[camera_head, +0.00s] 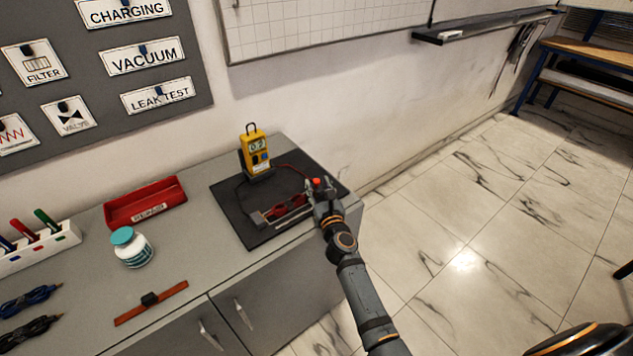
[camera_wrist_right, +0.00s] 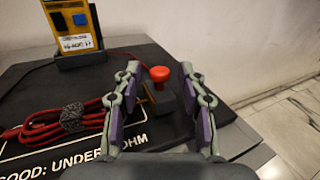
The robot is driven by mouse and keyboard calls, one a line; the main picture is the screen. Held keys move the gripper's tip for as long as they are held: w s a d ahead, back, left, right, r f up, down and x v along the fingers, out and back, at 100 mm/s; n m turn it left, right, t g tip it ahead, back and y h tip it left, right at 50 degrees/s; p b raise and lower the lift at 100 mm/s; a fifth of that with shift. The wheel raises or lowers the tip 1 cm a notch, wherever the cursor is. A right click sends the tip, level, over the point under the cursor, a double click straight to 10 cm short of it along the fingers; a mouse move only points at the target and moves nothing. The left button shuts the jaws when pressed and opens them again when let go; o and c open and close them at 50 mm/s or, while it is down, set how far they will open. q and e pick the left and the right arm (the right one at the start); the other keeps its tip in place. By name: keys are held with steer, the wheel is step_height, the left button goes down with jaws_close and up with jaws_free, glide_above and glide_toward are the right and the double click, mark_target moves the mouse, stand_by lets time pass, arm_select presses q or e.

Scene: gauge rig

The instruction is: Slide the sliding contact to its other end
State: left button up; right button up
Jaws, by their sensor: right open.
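The sliding contact (camera_wrist_right: 165,98) shows in the right wrist view as a dark block with a red round knob on top. Its red knob also shows in the head view (camera_head: 316,183), near the right side of the black mat (camera_head: 236,224). My right gripper (camera_head: 322,189) is at the knob. In the right wrist view its two fingers (camera_wrist_right: 160,85) are spread, one on each side of the knob, with gaps between. The fingers and palm hide part of the rig below, so I cannot tell the track's full length. My left gripper is not in view.
A yellow meter (camera_head: 255,152) stands at the mat's back, with red leads (camera_wrist_right: 60,128) coiled on the mat. The wall is close behind.

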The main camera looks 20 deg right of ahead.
steer(key=shift+w, duration=1.25)
steer(key=shift+c, duration=0.2)
jaws_close()
